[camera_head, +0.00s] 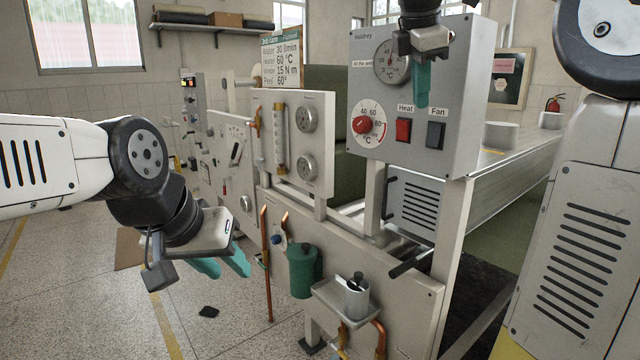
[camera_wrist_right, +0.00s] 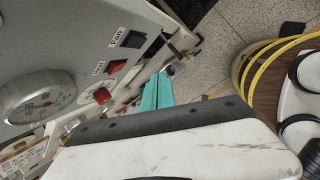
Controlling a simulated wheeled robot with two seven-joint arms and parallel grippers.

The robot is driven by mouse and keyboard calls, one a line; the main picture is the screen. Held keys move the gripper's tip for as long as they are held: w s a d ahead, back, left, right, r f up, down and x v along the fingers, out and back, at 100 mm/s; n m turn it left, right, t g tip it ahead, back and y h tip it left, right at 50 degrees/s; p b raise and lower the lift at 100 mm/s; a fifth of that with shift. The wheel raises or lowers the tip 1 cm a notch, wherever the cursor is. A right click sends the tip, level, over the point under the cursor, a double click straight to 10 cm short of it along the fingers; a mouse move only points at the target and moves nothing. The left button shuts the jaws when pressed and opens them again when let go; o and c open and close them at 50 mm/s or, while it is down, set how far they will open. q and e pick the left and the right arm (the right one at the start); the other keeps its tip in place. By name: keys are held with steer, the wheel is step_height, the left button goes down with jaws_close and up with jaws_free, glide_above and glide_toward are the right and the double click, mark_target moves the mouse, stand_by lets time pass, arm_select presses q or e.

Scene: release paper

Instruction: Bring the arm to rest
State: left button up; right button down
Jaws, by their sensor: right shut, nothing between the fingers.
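My right gripper (camera_head: 421,98) hangs from the top of the head view in front of the grey control box (camera_head: 462,105), teal fingers pointing down. It is shut and empty. In the right wrist view its teal fingers (camera_wrist_right: 157,93) lie together, with the panel to their left. Whether they touch the panel I cannot tell. The box carries a dial gauge (camera_head: 392,65), a red knob (camera_head: 362,125), a red Heat switch (camera_head: 403,130) and a dark Fan switch (camera_head: 436,135). My left gripper (camera_head: 222,268) is at the left, its two teal fingers apart, with nothing between them.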

steer(key=s+a+f+m+y, duration=0.2)
steer(key=s+f+m, duration=0.7)
steer(key=f, duration=0.3)
steer(key=s+a+f+m+t+y, duration=0.1)
steer(key=s+a+f+m+y, duration=0.1)
steer(key=s+f+m, duration=0.7)
step_height(320, 180, down, 4)
steer(key=shift+s+a+r+y, duration=0.1)
steer(key=shift+s+a+y, duration=0.25)
steer(key=shift+a, duration=0.3)
